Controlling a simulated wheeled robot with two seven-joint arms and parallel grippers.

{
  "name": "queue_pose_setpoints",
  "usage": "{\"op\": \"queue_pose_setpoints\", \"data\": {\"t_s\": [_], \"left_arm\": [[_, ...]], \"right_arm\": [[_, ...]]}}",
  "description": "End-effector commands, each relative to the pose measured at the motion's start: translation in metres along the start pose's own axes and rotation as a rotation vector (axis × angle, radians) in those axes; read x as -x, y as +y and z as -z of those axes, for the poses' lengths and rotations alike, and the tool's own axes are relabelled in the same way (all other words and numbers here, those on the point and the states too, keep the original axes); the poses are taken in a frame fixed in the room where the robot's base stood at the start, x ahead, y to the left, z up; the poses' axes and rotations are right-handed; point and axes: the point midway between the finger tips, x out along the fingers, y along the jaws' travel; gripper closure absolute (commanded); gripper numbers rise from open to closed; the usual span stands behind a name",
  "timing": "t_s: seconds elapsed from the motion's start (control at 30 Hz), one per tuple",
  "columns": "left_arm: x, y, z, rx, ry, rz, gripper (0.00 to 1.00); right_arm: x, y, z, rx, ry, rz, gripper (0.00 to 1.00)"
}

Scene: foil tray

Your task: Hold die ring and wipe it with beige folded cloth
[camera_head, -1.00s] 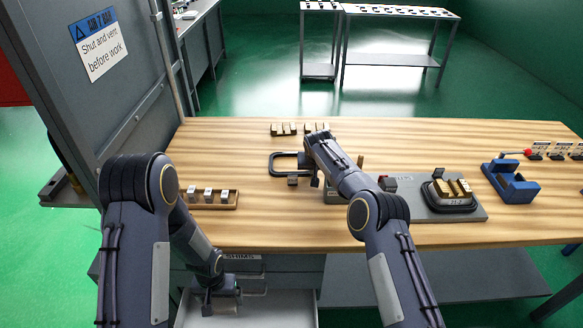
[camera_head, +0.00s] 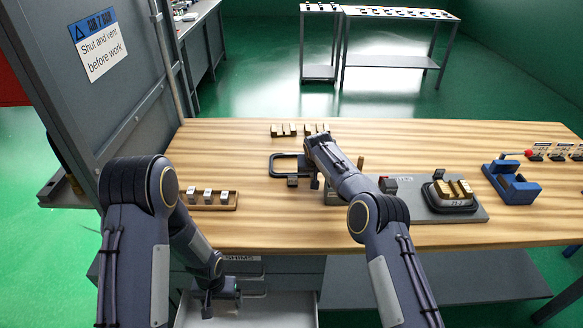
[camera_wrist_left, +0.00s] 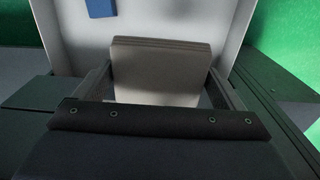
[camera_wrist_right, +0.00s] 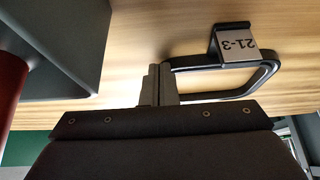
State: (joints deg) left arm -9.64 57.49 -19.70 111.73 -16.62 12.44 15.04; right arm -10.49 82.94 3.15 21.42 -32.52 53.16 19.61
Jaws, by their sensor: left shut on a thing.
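The beige folded cloth (camera_wrist_left: 160,68) is between the fingers of my left gripper (camera_wrist_left: 165,95), which is shut on it over the pale open drawer (camera_wrist_left: 228,25). In the head view my left gripper (camera_head: 222,292) is low in front of the table, over the drawer. The die ring (camera_wrist_right: 268,78) is a black rounded loop with a tag marked 21-3. My right gripper (camera_wrist_right: 160,85) has its fingers close together on one side of the ring. In the head view the ring (camera_head: 272,164) shows left of my right gripper (camera_head: 315,180); whether it touches the table is unclear.
A tray with several metal blocks (camera_head: 233,206) lies at the table's left. A grey plate (camera_head: 478,214) at right bears another ring with brass blocks. A blue fixture (camera_head: 515,188) stands farther right. A blue item (camera_wrist_left: 100,8) lies in the drawer. Cabinet (camera_head: 125,95) stands left.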

Motion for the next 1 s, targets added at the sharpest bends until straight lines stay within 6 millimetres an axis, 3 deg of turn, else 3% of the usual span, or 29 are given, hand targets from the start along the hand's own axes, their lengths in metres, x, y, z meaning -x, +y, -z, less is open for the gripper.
{"op": "queue_pose_setpoints", "data": {"t_s": [0.67, 1.0], "left_arm": [[0.026, 0.000, 0.000, 0.000, 0.000, 0.000, 0.28], [0.027, 0.000, 0.000, 0.000, 0.000, 0.000, 0.28]], "right_arm": [[0.049, 0.000, 0.027, 0.000, 0.002, 0.000, 1.00], [0.051, 0.000, 0.028, 0.000, 0.001, 0.000, 1.00]]}}
